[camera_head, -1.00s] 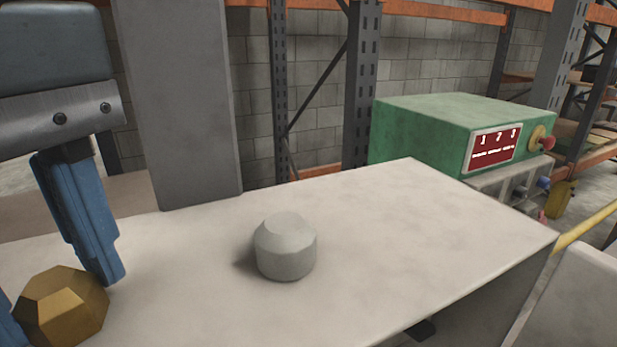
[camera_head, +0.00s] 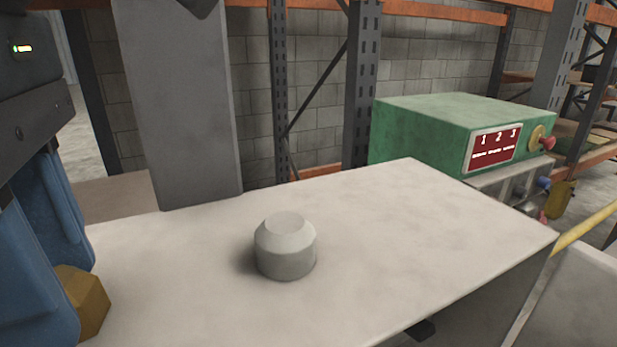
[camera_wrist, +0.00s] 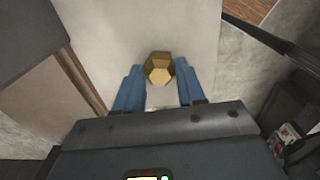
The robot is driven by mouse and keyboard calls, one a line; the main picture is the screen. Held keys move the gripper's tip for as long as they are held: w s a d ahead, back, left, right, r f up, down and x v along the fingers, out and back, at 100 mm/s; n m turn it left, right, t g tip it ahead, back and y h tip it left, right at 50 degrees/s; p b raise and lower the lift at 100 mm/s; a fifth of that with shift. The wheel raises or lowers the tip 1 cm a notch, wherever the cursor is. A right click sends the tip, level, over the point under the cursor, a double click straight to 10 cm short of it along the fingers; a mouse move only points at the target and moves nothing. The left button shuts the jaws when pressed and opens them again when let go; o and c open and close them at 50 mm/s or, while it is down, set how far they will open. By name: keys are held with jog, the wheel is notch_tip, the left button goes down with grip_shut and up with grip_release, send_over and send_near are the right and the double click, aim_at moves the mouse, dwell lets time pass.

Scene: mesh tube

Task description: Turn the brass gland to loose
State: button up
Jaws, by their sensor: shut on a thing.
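The brass gland (camera_head: 88,298) is a faceted, gold-coloured piece at the lower left of the head view, low over the pale top. It is partly hidden behind a blue finger. In the wrist view the gland (camera_wrist: 159,68) sits between the tips of the two blue fingers. My gripper (camera_head: 72,300) is shut on it, with a finger on either side. The wrist view also shows my gripper (camera_wrist: 159,80) around the gland. Any mark for loose or tight on the gland cannot be seen.
A grey knob-like piece (camera_head: 286,248) stands on the pale tabletop (camera_head: 400,240), right of my gripper. A grey post (camera_head: 180,100) rises behind. A green box (camera_head: 440,130) with a red 1 2 3 panel (camera_head: 494,147) stands at the right. The tabletop between is clear.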

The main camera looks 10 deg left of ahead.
jog(key=shift+n, duration=1.5)
jog(key=o, duration=1.1)
jog(key=shift+c, duration=0.2)
jog(key=shift+r+b, duration=0.4)
jog(key=shift+r, duration=3.5)
